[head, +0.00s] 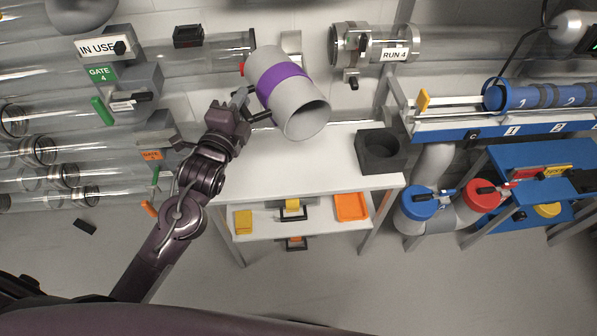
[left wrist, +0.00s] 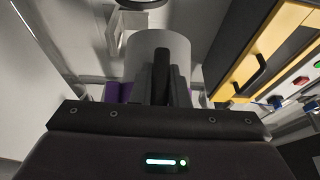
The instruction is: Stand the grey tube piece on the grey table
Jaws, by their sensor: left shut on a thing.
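The grey tube piece (head: 301,107) is a short hollow cylinder with a purple band (head: 283,84). It is tilted, with its open end toward the lower right, and is above the grey table (head: 270,165) near its back edge. My left gripper (head: 254,106) is shut on the tube piece from its left side. In the left wrist view the tube piece (left wrist: 150,52) is right in front of the gripper (left wrist: 162,80), with a bit of purple showing at its left. My right gripper is not in view.
A dark square block with a round hole (head: 381,150) stands on the table's right end. Clear tubes labelled RUN 4 (head: 393,55) and IN USE (head: 98,48) run along the wall behind. A lower shelf holds an orange tray (head: 351,207). The table's middle is clear.

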